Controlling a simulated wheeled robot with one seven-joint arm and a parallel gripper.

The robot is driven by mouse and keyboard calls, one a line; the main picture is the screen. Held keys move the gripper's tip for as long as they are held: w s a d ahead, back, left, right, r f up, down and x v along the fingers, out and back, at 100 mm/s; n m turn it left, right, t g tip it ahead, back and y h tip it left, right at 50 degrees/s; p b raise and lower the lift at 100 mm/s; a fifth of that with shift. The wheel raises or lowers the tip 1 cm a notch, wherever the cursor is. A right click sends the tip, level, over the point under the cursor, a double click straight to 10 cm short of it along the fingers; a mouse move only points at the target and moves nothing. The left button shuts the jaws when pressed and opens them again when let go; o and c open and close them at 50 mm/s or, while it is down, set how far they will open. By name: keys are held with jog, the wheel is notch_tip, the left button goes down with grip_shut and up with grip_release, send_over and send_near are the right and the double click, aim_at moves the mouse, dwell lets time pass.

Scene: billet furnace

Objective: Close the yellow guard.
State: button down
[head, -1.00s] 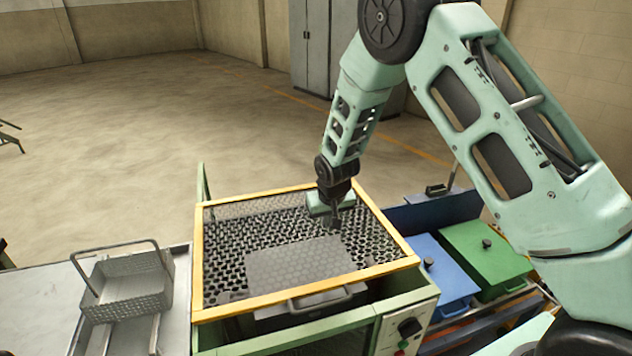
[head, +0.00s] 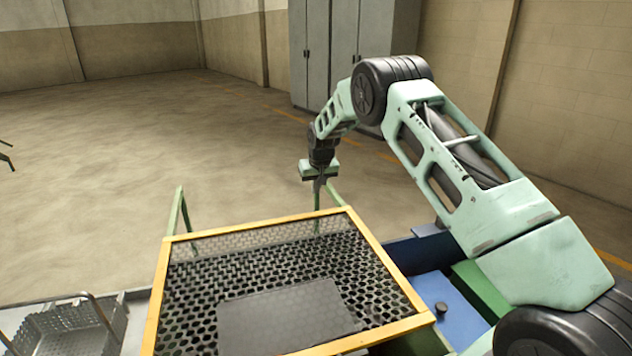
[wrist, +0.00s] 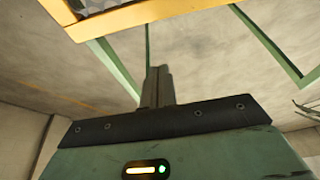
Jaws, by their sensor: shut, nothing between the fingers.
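The yellow guard (head: 390,255) is a yellow-framed panel of dark mesh lying low over the green-framed bench. I cannot tell whether its near edge rests fully down. My gripper (head: 318,190) is shut and empty, pointing down just beyond the guard's far edge, apart from it as far as I can see. In the wrist view, my gripper's shut fingers (wrist: 157,82) show in the middle, and the guard's yellow frame (wrist: 150,17) crosses the top.
Green posts (head: 178,212) stand at the guard's far corners. A wire basket (head: 70,325) sits at the left. Blue (head: 435,300) and green (head: 485,290) lidded boxes are at the right. Grey cabinets (head: 350,45) stand at the back; the floor between is open.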

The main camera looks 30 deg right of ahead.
jog(key=shift+s+a+f+p, duration=0.1)
jog(key=shift+s+f+p, duration=0.25)
jog(key=shift+f+p, duration=0.45)
jog(key=shift+s+a+f+p, duration=0.1)
jog(key=shift+s+f+p, duration=0.4)
jog(key=shift+f, duration=0.55)
jog(key=shift+s+a+f+p, duration=0.1)
jog(key=shift+s+f+p, duration=0.1)
jog(key=shift+f+p, duration=0.65)
jog(key=shift+f, duration=0.1)
